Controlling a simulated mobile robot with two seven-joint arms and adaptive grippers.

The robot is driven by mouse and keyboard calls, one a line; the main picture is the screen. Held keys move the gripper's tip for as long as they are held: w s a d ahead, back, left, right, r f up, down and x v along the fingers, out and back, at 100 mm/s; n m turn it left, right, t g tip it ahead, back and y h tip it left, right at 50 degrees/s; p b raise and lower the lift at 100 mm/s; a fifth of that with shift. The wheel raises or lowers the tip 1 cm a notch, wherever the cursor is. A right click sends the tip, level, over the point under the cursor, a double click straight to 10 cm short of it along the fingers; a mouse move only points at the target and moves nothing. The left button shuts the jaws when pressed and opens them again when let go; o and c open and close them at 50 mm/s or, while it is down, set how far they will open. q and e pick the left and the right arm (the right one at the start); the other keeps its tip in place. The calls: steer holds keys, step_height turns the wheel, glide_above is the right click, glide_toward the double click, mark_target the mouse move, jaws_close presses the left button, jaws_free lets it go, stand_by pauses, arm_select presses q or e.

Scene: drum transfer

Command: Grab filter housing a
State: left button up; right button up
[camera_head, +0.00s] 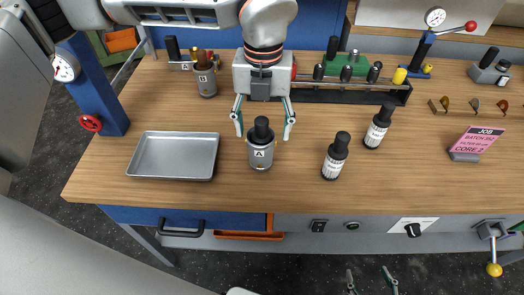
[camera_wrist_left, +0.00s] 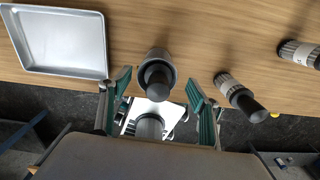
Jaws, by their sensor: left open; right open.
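Filter housing a (camera_head: 261,150) is a grey metal cylinder with a black knob on top and a label marked A. It stands upright on the wooden workbench near the middle. My left gripper (camera_head: 263,120) is open, its two fingers on either side of the housing's black top and apart from it. In the left wrist view the housing (camera_wrist_left: 157,72) shows between and beyond the open fingers (camera_wrist_left: 163,100). My right gripper (camera_head: 372,280) is open and empty at the bottom edge of the head view, in front of the bench.
A metal tray (camera_head: 174,156) lies left of the housing. Two dark bottles (camera_head: 335,157) (camera_head: 379,126) stand to the right. A second housing marked B (camera_head: 206,80) stands behind left. A black rack (camera_head: 340,93) and pink job sign (camera_head: 476,141) are also on the bench.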

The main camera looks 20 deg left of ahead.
mark_target(260, 157)
arm_select(q)
steer(key=f, duration=0.7)
steer(key=shift+s+a, duration=0.1)
steer(key=shift+a, duration=0.1)
steer(key=shift+r, duration=0.15)
steer(key=c, duration=1.6)
